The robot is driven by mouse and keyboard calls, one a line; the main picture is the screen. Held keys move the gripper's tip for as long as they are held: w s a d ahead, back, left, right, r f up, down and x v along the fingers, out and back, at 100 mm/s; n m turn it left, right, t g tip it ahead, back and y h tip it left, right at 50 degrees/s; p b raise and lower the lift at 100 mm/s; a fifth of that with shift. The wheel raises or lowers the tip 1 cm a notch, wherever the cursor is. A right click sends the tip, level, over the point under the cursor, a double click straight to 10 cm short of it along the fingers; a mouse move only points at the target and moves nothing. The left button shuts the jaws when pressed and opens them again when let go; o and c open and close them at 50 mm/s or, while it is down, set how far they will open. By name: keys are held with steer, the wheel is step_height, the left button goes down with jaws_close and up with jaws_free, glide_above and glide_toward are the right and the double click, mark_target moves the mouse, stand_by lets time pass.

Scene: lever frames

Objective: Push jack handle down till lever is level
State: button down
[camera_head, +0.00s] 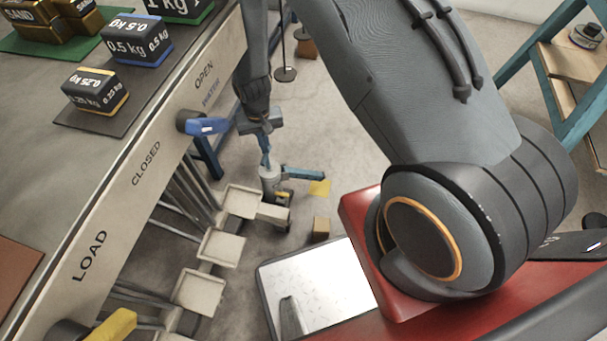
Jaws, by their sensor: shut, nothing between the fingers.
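What looks like the jack stands on the floor beyond the row of pale pedals, with a grey round body (269,184). A blue bar, likely the jack handle (303,174), reaches out to its right and looks close to level, though the steep view makes its tilt hard to judge. My gripper (265,161) points down just above the grey body, left of the blue bar. Its fingers are shut and hold nothing. I cannot tell whether the fingertips touch the jack, and they partly hide its top.
A bench (75,160) with labelled weights (137,40) fills the left. A blue valve handle (207,126) sticks out from its front near my wrist. Pale pedals (222,247) line the floor below. A small wooden block (321,229) and yellow patch (319,188) lie near the jack.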

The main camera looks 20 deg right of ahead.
steer(key=shift+f, duration=0.15)
stand_by(0.4)
steer(key=shift+f+b, duration=1.25)
steer(key=shift+f, duration=1.1)
step_height(320, 180, up, 9)
steer(key=p, duration=0.6)
steer(key=shift+r, duration=0.1)
